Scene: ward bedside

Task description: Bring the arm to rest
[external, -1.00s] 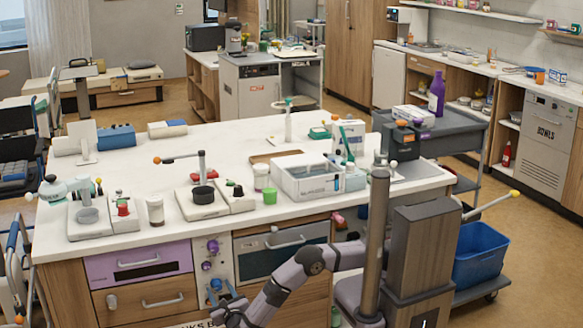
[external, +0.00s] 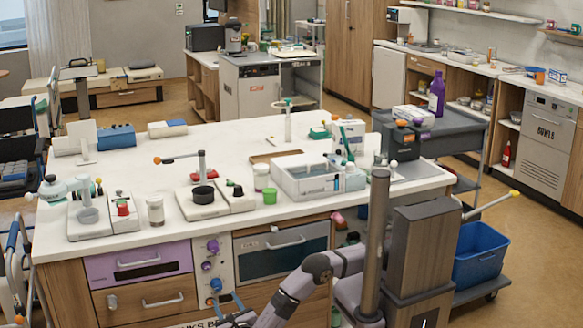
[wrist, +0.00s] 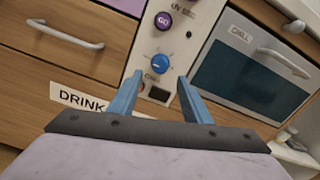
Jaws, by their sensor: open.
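My arm (external: 292,285) reaches from its column (external: 376,240) down and left in front of the counter's drawer fronts. My gripper (wrist: 158,88) has two blue fingers spread apart with nothing between them in the wrist view. It is in front of the control panel (wrist: 180,35), with a blue knob (wrist: 162,63) just beyond the fingertips. In the external view the gripper is low at the bottom edge and partly cut off. Whether a fingertip touches the panel cannot be told.
The white countertop (external: 225,145) above carries several devices and cups. A cart with a blue bin (external: 480,254) stands right of my column.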

